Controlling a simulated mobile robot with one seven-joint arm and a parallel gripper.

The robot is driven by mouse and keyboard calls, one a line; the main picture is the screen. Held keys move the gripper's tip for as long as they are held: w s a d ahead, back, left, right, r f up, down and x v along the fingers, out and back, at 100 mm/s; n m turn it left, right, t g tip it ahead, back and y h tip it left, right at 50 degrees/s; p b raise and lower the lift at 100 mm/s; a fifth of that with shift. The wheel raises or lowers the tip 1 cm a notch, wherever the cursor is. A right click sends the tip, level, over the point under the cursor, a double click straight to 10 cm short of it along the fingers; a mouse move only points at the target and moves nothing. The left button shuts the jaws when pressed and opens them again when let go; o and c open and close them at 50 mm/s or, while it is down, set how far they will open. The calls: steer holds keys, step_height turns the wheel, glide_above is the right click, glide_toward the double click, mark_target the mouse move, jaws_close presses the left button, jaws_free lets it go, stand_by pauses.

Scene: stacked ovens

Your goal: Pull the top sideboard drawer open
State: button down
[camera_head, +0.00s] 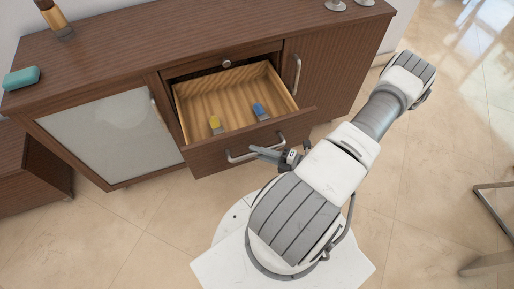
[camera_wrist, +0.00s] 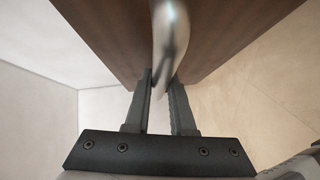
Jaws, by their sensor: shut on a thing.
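The top sideboard drawer (camera_head: 205,160) stands pulled out from the brown sideboard (camera_head: 190,45), with its light wooden inside showing. The curved metal handle (camera_head: 240,157) is on the drawer's front. My gripper (camera_head: 262,150) is at that handle, in front of the drawer. In the wrist view the fingers of my gripper (camera_wrist: 162,88) are on either side of the handle (camera_wrist: 172,35), shut on it. The drawer front (camera_wrist: 110,35) is behind the handle.
A frosted door (camera_head: 110,135) is left of the drawer and a wooden door (camera_head: 330,70) is right of it. A teal item (camera_head: 21,77) and a bottle (camera_head: 53,18) stand on top. A metal-legged piece of furniture (camera_head: 492,212) is at the right edge. The tiled floor (camera_head: 410,200) between is clear.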

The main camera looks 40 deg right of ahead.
stand_by(0.3)
steer(key=c, duration=0.8)
jaws_free()
steer(key=shift+o, duration=0.2)
steer(key=shift+s+d, duration=0.1)
steer(key=shift+s, duration=0.05)
steer(key=p+v, duration=0.1)
steer(key=v, duration=1.6)
steer(key=shift+s, duration=0.15)
